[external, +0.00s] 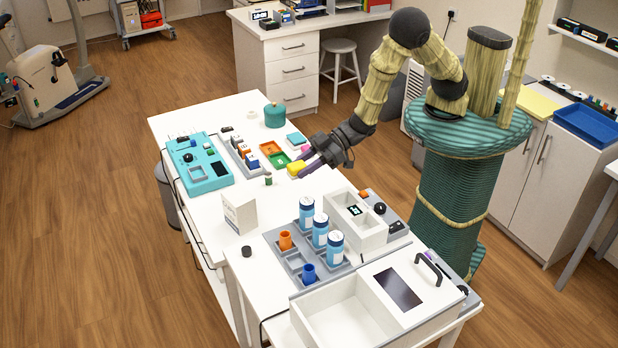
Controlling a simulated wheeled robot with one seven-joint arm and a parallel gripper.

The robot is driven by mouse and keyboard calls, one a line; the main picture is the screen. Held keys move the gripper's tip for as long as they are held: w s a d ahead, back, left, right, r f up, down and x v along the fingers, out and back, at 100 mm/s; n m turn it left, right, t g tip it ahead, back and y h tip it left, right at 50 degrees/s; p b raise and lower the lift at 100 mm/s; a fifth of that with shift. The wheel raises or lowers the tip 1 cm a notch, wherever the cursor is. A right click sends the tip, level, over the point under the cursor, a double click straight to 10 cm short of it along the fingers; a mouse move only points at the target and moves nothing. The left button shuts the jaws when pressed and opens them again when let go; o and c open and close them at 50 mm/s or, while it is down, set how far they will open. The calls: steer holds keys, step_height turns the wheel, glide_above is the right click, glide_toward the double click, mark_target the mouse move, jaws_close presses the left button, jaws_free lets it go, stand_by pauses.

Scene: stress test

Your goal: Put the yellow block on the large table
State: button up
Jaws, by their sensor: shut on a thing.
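The yellow block (296,169) is between the fingers of my gripper (303,163), which is shut on it. My gripper reaches in from the right, over the white table (205,217) in the middle of the view. The fingers partly cover the block.
A small dark green cylinder (268,180) stands nearby. A teal device (200,165), a white box (239,212) and a bottle rack (284,254) take up other parts. Bare tabletop shows between them.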

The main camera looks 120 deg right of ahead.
steer(key=s+a, duration=0.1)
steer(key=a, duration=0.4)
steer(key=s+a+f+b, duration=0.1)
steer(key=s+a, duration=0.1)
steer(key=a, duration=0.3)
steer(key=s+a+f+b, duration=0.1)
steer(key=s+a, duration=0.1)
steer(key=a, duration=0.3)
steer(key=shift+a, duration=0.35)
steer(key=s+a, duration=0.2)
steer(key=a, duration=0.1)
steer(key=s+a+f+b, duration=0.1)
steer(key=s+a, duration=0.2)
steer(key=shift+s+a+f, duration=0.15)
steer(key=shift+s, duration=0.1)
steer(key=s+a+f+b, duration=0.1)
steer(key=s+a, duration=0.3)
steer(key=s, duration=0.4)
steer(key=shift+a+f, duration=0.25)
steer(key=shift+a, duration=0.15)
steer(key=shift+w, duration=0.1)
steer(key=shift+f, duration=2.95)
steer(key=shift+f, duration=0.1)
